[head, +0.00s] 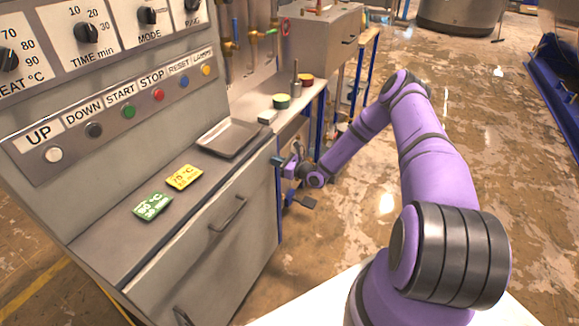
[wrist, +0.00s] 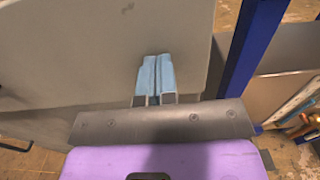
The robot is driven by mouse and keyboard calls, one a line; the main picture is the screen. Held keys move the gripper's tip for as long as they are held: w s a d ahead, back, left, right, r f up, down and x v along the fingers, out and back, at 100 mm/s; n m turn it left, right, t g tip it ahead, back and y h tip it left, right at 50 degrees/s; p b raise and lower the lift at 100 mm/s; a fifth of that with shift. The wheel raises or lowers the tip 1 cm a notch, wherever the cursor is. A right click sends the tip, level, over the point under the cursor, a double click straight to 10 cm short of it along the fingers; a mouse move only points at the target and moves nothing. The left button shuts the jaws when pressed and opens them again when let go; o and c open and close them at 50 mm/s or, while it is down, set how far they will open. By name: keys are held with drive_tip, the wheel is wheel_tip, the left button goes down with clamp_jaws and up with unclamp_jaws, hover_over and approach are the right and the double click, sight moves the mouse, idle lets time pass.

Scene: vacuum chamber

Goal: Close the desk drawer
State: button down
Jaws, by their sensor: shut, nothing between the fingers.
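The grey desk has a drawer front (head: 205,255) with a bar handle (head: 227,213); a second handle (head: 183,317) shows lower down. I see no clear gap around the front, and cannot tell how far any drawer stands out. My gripper (head: 277,161) is at the far right end of the desk, close to its top corner. In the wrist view my gripper's light blue fingers (wrist: 155,66) are together and empty, pointing at a plain grey panel (wrist: 75,45). I cannot tell whether they touch it.
A control panel with buttons (head: 130,110) rises behind the desk top. A green card (head: 152,206), a yellow card (head: 184,177) and a grey tray (head: 230,138) lie on top. A blue post (wrist: 252,45) stands right of my fingers. The floor at right is open.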

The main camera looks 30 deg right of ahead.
drive_tip(key=shift+x, duration=1.05)
drive_tip(key=shift+w+a+r, duration=0.1)
drive_tip(key=shift+r, duration=0.15)
